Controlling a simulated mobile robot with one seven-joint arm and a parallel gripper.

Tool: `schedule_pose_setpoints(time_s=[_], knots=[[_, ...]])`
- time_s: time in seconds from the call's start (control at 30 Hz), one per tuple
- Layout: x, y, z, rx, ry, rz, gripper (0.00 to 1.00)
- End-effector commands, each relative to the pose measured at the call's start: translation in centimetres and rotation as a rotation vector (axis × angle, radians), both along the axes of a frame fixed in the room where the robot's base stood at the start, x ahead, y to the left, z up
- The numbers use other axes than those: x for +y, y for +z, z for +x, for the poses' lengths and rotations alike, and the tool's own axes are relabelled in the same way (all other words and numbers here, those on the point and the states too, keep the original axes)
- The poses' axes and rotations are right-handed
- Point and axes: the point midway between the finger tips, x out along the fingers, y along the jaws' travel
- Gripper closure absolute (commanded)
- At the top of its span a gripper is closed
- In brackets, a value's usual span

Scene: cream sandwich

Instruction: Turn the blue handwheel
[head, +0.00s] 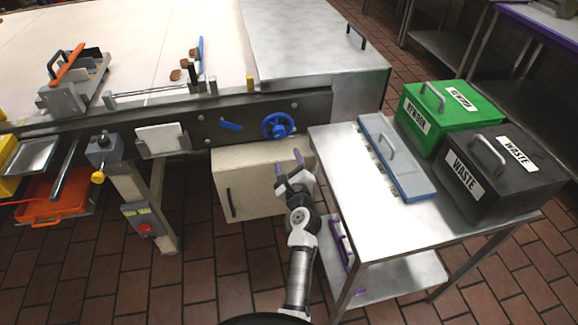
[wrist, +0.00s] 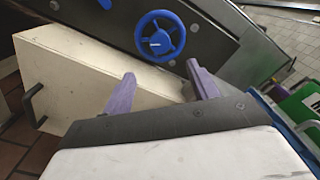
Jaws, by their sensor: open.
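The blue handwheel (head: 277,126) is a spoked ring with a small hub, mounted on the dark side rail of the conveyor machine. In the wrist view the handwheel (wrist: 160,37) is near the top centre, beyond my fingertips. My gripper (head: 287,170) is in front of and below the handwheel in the head view, apart from it. Its two purple fingers are spread with nothing between them; in the wrist view my gripper (wrist: 161,82) frames the space just below the wheel.
A blue lever (head: 231,125) sits left of the wheel on the dark rail (head: 310,106). A cream cabinet (head: 258,190) is below it. To the right, a steel table (head: 353,203) holds a grey-blue lid (head: 397,165), a green bin (head: 440,112) and a black waste bin (head: 500,176).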

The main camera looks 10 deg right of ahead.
Motion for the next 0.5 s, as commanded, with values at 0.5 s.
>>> schedule_pose_setpoints(time_s=[0.5], knots=[[0.02,0.02,-1.03,-0.001,0.001,-0.008,0.41]])
